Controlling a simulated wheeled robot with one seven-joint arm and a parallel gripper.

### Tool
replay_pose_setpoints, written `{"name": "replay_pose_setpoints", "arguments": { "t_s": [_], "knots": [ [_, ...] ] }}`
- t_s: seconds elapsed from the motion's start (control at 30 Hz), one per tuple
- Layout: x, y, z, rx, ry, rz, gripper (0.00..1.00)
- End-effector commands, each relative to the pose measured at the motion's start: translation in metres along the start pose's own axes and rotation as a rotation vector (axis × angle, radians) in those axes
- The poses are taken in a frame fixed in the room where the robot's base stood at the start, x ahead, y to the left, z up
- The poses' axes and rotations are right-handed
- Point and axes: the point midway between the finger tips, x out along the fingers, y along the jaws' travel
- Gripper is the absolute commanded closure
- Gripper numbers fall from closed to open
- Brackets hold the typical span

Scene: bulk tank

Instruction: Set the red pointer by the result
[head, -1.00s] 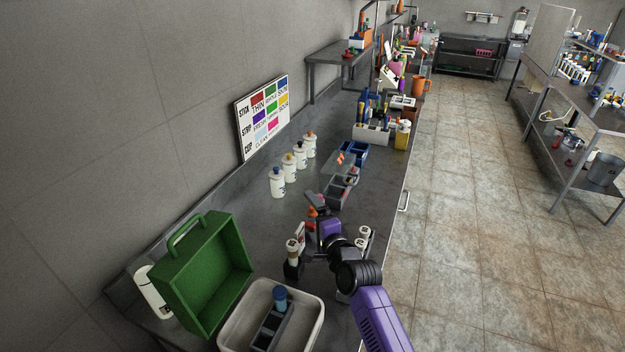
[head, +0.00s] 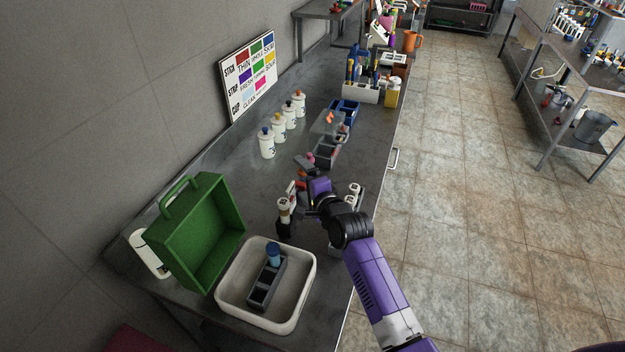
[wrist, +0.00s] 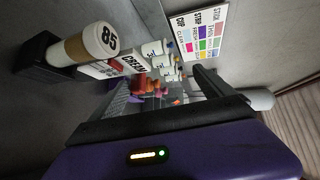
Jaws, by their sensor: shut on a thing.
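My gripper (head: 306,184) is low over the bench, its purple hand seen from behind in the head view. In the wrist view its dark fingers (wrist: 168,92) stand apart around a small greyish piece I cannot make out clearly. Small orange-red parts (wrist: 138,84) show by the left finger; I cannot tell whether one is the red pointer. A white-topped vial marked 85 (wrist: 106,38) stands in a dark block left of the gripper, also in the head view (head: 284,205). Beside it is a white label reading CREAM (wrist: 131,65). The colour chart (head: 248,76) leans at the wall.
A white tray (head: 222,283) holding a dark rack with a blue-capped vial and an open green case (head: 172,240) are at the near left. Several white bottles (head: 267,144) line the wall side. Dark bins (head: 326,153) lie beyond my gripper.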

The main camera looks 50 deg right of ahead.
Motion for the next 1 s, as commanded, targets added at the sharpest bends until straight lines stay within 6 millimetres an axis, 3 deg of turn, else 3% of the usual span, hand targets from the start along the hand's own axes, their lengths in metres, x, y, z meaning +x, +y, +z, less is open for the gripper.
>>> {"name": "replay_pose_setpoints", "arguments": {
  "t_s": [0.03, 0.23, 0.3, 1.0],
  "knots": [
    [-0.004, -0.015, 0.001, 0.0, 0.002, -0.032, 0.42],
    [-0.017, -0.012, 0.0, 0.0, 0.003, -0.032, 0.49],
    [-0.021, -0.01, -0.001, -0.002, 0.004, -0.032, 0.6],
    [-0.064, 0.008, -0.002, -0.005, 0.006, -0.018, 0.6]
  ]
}}
